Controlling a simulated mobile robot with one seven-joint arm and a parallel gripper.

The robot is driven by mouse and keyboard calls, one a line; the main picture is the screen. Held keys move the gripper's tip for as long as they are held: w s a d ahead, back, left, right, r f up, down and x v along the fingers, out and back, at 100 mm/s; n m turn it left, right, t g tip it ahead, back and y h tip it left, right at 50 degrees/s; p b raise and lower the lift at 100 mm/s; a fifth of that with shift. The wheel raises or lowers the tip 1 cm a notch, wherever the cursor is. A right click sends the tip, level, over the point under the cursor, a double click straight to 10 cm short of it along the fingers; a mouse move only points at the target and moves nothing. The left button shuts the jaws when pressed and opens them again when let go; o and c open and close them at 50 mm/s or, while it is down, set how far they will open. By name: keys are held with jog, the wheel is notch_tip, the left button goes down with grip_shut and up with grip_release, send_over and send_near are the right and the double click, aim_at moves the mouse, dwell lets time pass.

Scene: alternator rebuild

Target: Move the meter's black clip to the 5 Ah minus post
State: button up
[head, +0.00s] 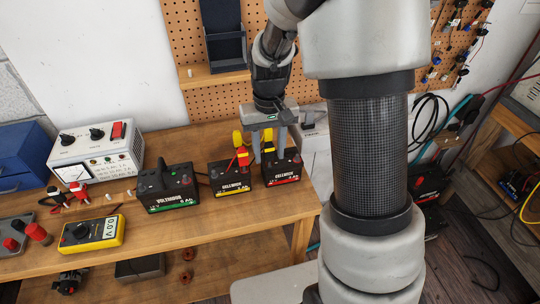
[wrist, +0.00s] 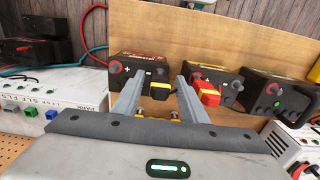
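The yellow meter (head: 93,233) lies on the bench at front left and reads 0.0 V. Three black batteries stand behind it: green-striped (head: 170,188), yellow-striped (head: 230,178) and red-striped (head: 283,170). The black clip with yellow parts (wrist: 160,90) is at the minus side of the red-striped battery (wrist: 140,69). The red and yellow clip (wrist: 206,93) is at the yellow-striped battery (wrist: 222,82). My gripper (wrist: 158,82) is open, its fingers either side of the black clip with visible gaps. It points down over the red-striped battery in the head view (head: 269,150).
A white power supply (head: 97,150) and a blue box (head: 22,155) stand at the back left. A pegboard (head: 180,60) with a wooden shelf rises behind the batteries. The bench front (head: 170,235) is mostly clear. In the wrist view a white switch box (wrist: 55,100) is at left.

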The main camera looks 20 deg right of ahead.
aim_at(269, 143)
jog(key=c, duration=0.7)
jog(key=shift+r+p, duration=1.45)
jog(key=shift+r, duration=0.55)
